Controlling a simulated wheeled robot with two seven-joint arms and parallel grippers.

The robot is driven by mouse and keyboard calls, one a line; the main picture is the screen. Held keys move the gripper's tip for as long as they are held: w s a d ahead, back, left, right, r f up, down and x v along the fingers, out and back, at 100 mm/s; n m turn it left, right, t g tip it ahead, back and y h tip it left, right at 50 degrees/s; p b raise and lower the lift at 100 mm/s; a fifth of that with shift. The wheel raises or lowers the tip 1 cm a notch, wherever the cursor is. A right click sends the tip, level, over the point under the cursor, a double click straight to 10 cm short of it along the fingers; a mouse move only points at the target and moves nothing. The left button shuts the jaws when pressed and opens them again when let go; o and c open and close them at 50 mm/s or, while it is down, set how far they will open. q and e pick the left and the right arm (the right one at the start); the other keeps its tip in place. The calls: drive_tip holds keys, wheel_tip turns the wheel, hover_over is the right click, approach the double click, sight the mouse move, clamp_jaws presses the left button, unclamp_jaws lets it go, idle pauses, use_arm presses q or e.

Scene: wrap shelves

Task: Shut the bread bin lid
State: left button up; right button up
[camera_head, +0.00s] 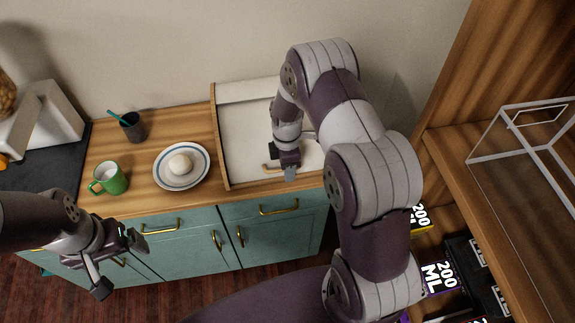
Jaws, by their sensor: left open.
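The bread bin (219,150) stands on the wooden counter at the centre, with wooden sides and a white top. Its white lid (245,130) has a wooden bar handle (267,168) near the front edge. My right arm hides the bin's right part, and I cannot tell how far the lid is shut. My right gripper (290,172) is at the lid's front, beside the handle. Whether it touches the lid or its jaws are open is unclear. My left gripper (121,265) is open and empty, in front of the teal cabinets at lower left.
A plate (162,177) with a round white item (180,164), a green mug (109,179) and a dark cup (132,126) stand left of the bin.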

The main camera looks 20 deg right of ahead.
drive_tip(key=shift+w+r, duration=0.1)
drive_tip(key=shift+w, duration=0.1)
wheel_tip(320, 180, up, 12)
drive_tip(key=b, duration=0.3)
drive_tip(key=shift+w+r, duration=0.25)
drive_tip(key=shift+w, duration=0.05)
drive_tip(key=shift+d, duration=0.1)
drive_tip(key=s+a+m+t, duration=0.1)
drive_tip(key=s+a+m, duration=0.1)
drive_tip(key=s+m, duration=0.5)
drive_tip(key=s+a+r+m+t, duration=0.1)
drive_tip(key=s+a+m, duration=0.2)
drive_tip(key=s+m, duration=0.5)
drive_tip(key=shift+s+r, duration=0.15)
drive_tip(key=shift+s, duration=0.1)
drive_tip(key=shift+s, duration=0.15)
